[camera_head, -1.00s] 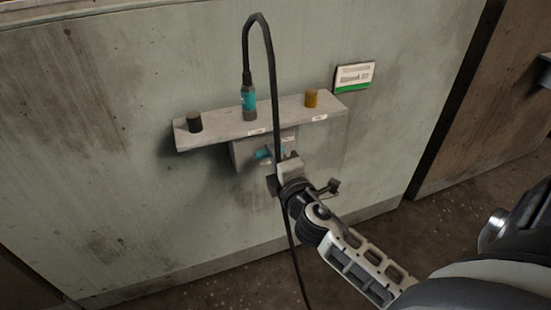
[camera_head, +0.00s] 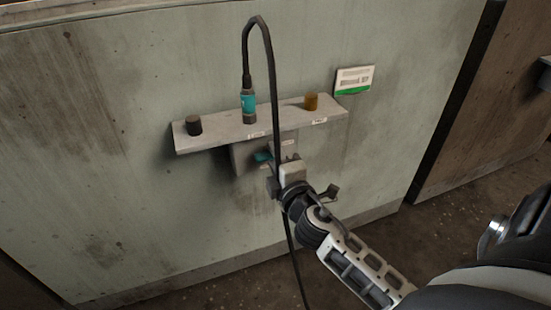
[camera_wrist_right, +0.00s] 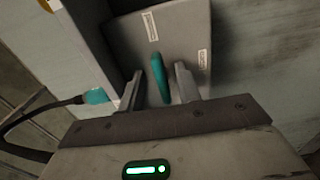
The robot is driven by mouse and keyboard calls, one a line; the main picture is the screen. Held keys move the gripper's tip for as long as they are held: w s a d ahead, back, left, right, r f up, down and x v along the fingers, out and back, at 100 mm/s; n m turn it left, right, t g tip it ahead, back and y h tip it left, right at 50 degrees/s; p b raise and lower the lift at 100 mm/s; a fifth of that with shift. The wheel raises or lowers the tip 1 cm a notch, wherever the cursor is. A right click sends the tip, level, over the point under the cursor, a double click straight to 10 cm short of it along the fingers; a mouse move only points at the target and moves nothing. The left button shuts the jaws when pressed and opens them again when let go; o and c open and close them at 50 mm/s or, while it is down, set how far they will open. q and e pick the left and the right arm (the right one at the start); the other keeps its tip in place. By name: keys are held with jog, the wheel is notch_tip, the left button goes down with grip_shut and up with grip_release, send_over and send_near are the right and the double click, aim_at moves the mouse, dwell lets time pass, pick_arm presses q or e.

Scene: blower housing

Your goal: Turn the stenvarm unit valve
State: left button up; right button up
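The valve unit is a grey box (camera_wrist_right: 180,30) under a wall shelf. Its teal valve handle (camera_wrist_right: 160,77) shows in the right wrist view, between the two fingers of my right gripper (camera_wrist_right: 158,85). The fingers are apart, with a visible gap to the handle on both sides. In the head view the teal handle (camera_head: 263,157) sticks out to the left of my right gripper (camera_head: 282,160), which is at the front of the box and partly hides it. My left gripper is not in view.
The shelf (camera_head: 225,134) holds a black cap (camera_head: 194,124), a teal connector (camera_head: 248,105) and an orange-brown cap (camera_head: 311,101). A black cable (camera_head: 271,70) loops up from the connector and hangs down past my right gripper. A green-white sign (camera_head: 354,79) is on the wall.

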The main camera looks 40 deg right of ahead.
pick_arm(q)
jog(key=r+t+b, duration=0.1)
jog(key=b, duration=0.1)
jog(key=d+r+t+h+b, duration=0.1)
jog(key=b, duration=0.1)
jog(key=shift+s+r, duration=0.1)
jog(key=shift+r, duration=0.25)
pick_arm(e)
jog(key=v, duration=1.6)
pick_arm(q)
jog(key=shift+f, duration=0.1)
pick_arm(e)
jog(key=shift+d, duration=0.1)
